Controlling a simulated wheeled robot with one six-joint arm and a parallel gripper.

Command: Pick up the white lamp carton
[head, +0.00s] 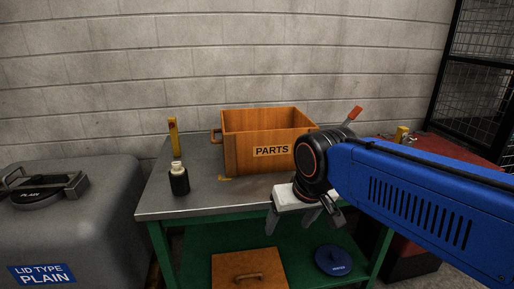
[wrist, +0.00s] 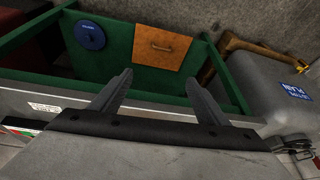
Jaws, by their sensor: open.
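I cannot make out a white lamp carton in either view. My gripper (head: 293,222) hangs at the front edge of the grey-topped workbench (head: 215,203) in the head view, pointing down. In the wrist view my gripper (wrist: 160,78) shows two dark fingers spread apart with nothing between them. The wooden PARTS box (head: 272,152) stands on the bench behind my gripper. Its inside is hidden from this angle, and my arm covers part of the right side of the bench.
A dark bottle (head: 179,180) and a yellow upright piece (head: 173,137) stand on the bench's left. A wooden lid (head: 250,272) and a blue round lid (head: 333,260) lie on the green lower shelf. A grey PLAIN case (head: 75,210) stands left; wire mesh (head: 485,80) rises right.

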